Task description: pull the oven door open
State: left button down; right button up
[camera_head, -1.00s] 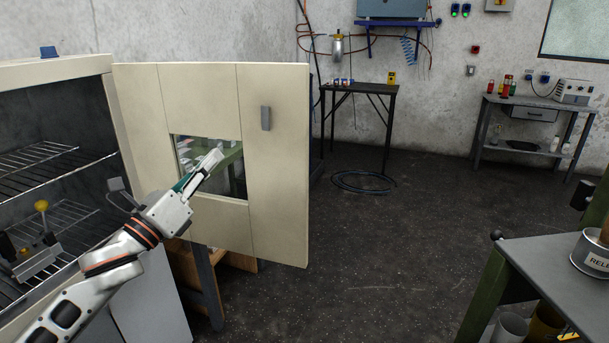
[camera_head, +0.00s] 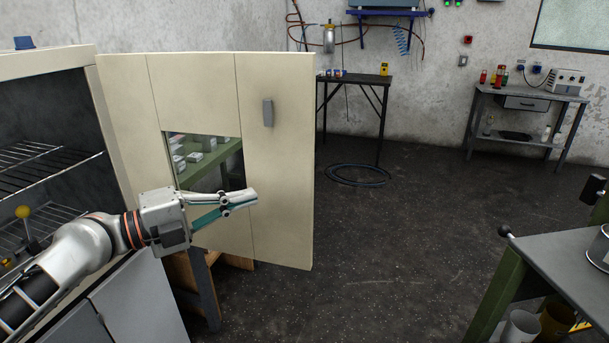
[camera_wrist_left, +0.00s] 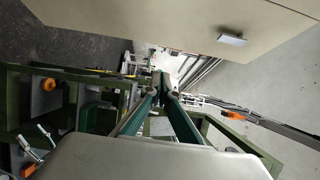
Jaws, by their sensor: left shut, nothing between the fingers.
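The oven (camera_head: 45,64) stands at the left in the head view, with its wire racks showing inside. Its cream door (camera_head: 277,181) is swung wide open, with a small window and a grey handle (camera_head: 267,112). The door (camera_wrist_left: 185,18) and handle (camera_wrist_left: 231,39) also show at the top of the left wrist view. My left gripper (camera_head: 254,197) is shut and empty. It lies across the door's face, below and left of the handle; I cannot tell whether it touches the panel. It also shows in the left wrist view (camera_wrist_left: 161,84). My right gripper is out of view.
A dark stand (camera_head: 355,79) and a coiled blue hose (camera_head: 357,175) are beyond the door. A grey workbench (camera_head: 572,262) with green legs stands at the right. The dark floor between door and workbench is clear.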

aim_at(297, 177)
pick_arm(q)
jog(key=p+x, duration=0.1)
jog(key=x, duration=0.3)
jog(key=p+x, duration=0.1)
jog(key=x, duration=0.3)
jog(key=w+p+x, duration=0.1)
jog(key=x, duration=0.3)
jog(key=shift+w+a+r, duration=0.1)
jog(key=shift+a, duration=0.25)
jog(key=shift+w+d, duration=0.15)
jog(key=shift+w, duration=0.3)
jog(key=shift+w, duration=0.1)
